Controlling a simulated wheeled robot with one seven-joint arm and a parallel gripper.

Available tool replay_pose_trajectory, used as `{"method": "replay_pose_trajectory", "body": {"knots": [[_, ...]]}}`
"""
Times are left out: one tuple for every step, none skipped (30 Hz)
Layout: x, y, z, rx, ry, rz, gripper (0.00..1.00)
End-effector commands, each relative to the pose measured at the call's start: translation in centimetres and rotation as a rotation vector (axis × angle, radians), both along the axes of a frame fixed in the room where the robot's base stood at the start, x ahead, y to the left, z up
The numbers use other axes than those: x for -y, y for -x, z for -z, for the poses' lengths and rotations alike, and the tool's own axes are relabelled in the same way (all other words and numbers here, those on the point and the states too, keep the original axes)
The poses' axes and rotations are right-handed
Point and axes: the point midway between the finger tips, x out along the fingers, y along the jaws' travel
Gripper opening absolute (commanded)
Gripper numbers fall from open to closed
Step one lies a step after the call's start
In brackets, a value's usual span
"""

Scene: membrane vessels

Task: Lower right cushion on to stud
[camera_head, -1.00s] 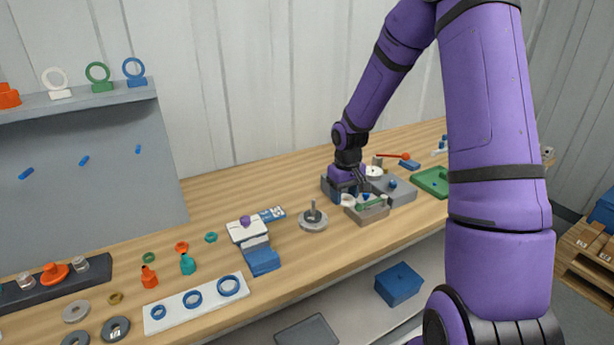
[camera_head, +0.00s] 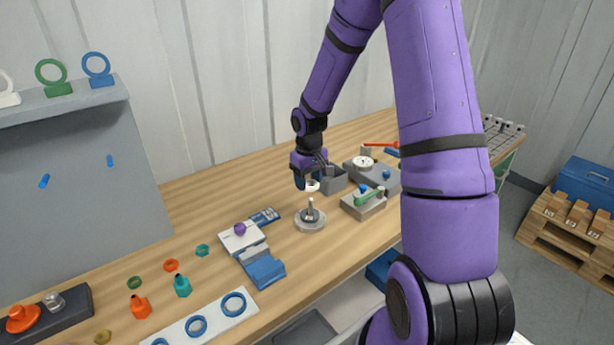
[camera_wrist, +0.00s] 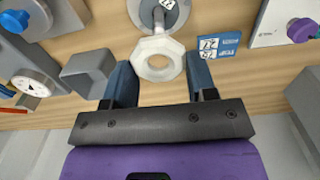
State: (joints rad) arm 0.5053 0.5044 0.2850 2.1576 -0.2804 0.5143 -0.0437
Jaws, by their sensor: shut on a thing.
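The cushion is a white octagonal ring (camera_wrist: 172,70) with a round hole, between my gripper's two blue fingers. My gripper (camera_wrist: 160,62) is shut on it; in the head view, the ring (camera_head: 313,187) shows below my gripper (camera_head: 309,182). The stud (camera_head: 310,212) is an upright grey post on a round grey base (camera_head: 310,225) on the bench. The ring is held above the stud, apart from it as far as the head view shows. In the wrist view, the stud (camera_wrist: 158,18) shows just beyond the ring, its base (camera_wrist: 145,8) cut by the top edge.
A grey open box (camera_head: 333,180) stands close behind my gripper. A grey block with a green-handled part (camera_head: 368,197) is to the right. A blue-and-white card (camera_head: 265,217) and a white block with a purple knob (camera_head: 239,229) lie to the left.

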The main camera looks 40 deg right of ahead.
Motion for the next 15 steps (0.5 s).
{"method": "replay_pose_trajectory", "body": {"knots": [[0.0, 0.0, 0.3, -0.001, -0.001, -0.001, 0.3], [0.0, 0.0, 0.5, -0.001, -0.001, 0.0, 0.3], [0.0, 0.0, 0.7, 0.0, -0.001, 0.0, 0.3], [0.0, 0.0, 0.9, 0.0, -0.001, 0.0, 0.3], [0.0, 0.0, 1.1, 0.0, -0.001, 0.001, 0.3], [0.0, 0.0, 1.4, -0.001, -0.001, 0.001, 0.3], [0.0, 0.0, 1.5, -0.001, -0.001, 0.001, 0.3], [0.0, 0.0, 1.7, -0.001, -0.001, 0.001, 0.3], [0.0, 0.0, 2.0, -0.001, -0.001, 0.0, 0.3], [0.0, 0.0, 2.1, 0.0, 0.0, 0.0, 0.3], [0.0, 0.0, 2.3, 0.0, 0.0, -0.001, 0.3], [0.0, 0.0, 2.5, 0.0, 0.0, 0.0, 0.3], [0.0, 0.0, 2.7, 0.0, 0.0, 0.0, 0.3], [0.0, 0.0, 2.9, 0.0, -0.001, 0.0, 0.3], [0.0, 0.0, 3.1, -0.001, -0.001, 0.001, 0.3]]}}
